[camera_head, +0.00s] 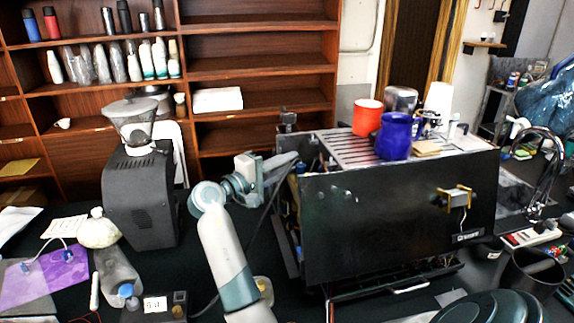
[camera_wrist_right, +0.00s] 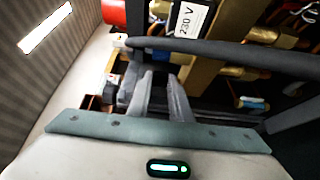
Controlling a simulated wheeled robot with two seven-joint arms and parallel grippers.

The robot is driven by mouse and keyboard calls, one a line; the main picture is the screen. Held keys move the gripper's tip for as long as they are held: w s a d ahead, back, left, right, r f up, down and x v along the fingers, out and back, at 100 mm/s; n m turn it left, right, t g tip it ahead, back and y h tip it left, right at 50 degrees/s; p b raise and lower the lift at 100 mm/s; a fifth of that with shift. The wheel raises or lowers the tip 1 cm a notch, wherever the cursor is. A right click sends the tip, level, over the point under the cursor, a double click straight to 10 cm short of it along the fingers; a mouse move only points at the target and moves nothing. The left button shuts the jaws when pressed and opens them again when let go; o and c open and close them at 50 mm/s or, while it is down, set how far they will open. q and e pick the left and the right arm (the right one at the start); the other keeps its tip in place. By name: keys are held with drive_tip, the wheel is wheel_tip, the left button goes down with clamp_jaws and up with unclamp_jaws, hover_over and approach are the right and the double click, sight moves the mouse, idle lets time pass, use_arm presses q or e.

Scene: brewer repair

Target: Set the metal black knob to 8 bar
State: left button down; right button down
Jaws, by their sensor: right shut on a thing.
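The brewer is the large black espresso machine (camera_head: 400,215) in the head view, with its left side open and inner parts showing. My right gripper (camera_head: 290,158) reaches into that open left side, its fingertips close to the machine. In the right wrist view my right gripper (camera_wrist_right: 160,82) has its two grey fingers close together, shut on a small dark part between them. This part looks like the black knob (camera_wrist_right: 160,73), mostly hidden by the fingers. No pressure reading can be made out in either view. My left gripper is not in view.
In the wrist view a dark hose (camera_wrist_right: 215,50) crosses just beyond the fingers, near brass fittings and a 230 V label (camera_wrist_right: 187,18). A black grinder (camera_head: 140,195) stands left of my arm. A red cup (camera_head: 367,117) and blue jug (camera_head: 395,137) stand on the machine.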

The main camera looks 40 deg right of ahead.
drive_tip(key=m+g+b, duration=0.2)
drive_tip(key=g, duration=0.1)
drive_tip(key=g+b, duration=0.1)
drive_tip(key=shift+w+m+y+b, duration=0.3)
drive_tip(key=shift+w+m+b, duration=0.05)
drive_tip(key=shift+m, duration=0.05)
drive_tip(key=c, duration=1.9)
unclamp_jaws()
drive_tip(key=shift+d, duration=0.15)
drive_tip(key=shift+o, duration=0.2)
